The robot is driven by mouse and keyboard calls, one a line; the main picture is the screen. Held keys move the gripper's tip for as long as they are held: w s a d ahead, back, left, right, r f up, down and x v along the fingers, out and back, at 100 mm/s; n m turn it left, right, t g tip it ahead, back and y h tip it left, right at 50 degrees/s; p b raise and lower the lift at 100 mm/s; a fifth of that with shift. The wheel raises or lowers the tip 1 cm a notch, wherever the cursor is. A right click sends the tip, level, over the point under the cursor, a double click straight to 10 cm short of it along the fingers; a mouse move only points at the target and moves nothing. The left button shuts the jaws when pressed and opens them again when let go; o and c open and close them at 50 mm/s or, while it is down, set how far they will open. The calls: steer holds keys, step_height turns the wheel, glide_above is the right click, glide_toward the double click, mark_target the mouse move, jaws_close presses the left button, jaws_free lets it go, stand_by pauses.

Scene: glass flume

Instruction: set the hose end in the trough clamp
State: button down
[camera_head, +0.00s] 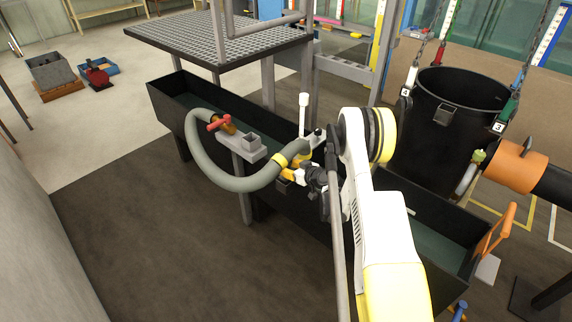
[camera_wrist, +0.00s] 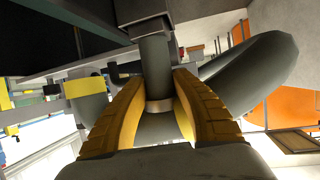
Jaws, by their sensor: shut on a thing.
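A grey-green hose (camera_head: 203,165) loops from a brass valve with a red handle (camera_head: 222,123) round to my gripper (camera_head: 296,174). A yellow band (camera_head: 281,160) circles it close to the gripper. My gripper is shut on the hose end; in the wrist view its ribbed yellow fingers (camera_wrist: 158,110) press either side of a grey tube (camera_wrist: 155,65) with a tan ring. The trough clamp (camera_head: 313,138), a grey bracket with an upright white lever (camera_head: 303,112), sits at the trough edge just beyond the gripper. I cannot tell whether the hose end is inside it.
The long black trough (camera_head: 184,96) holds dark water and runs under my arm. A grated platform (camera_head: 215,42) stands over it. A black bucket (camera_head: 442,115) hangs at the right beside an orange-ended pipe (camera_head: 515,166). The dark floor at the left front is clear.

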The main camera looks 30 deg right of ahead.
steer(key=shift+f, duration=0.55)
stand_by(0.5)
steer(key=c, duration=1)
jaws_free()
steer(key=shift+s, duration=0.1)
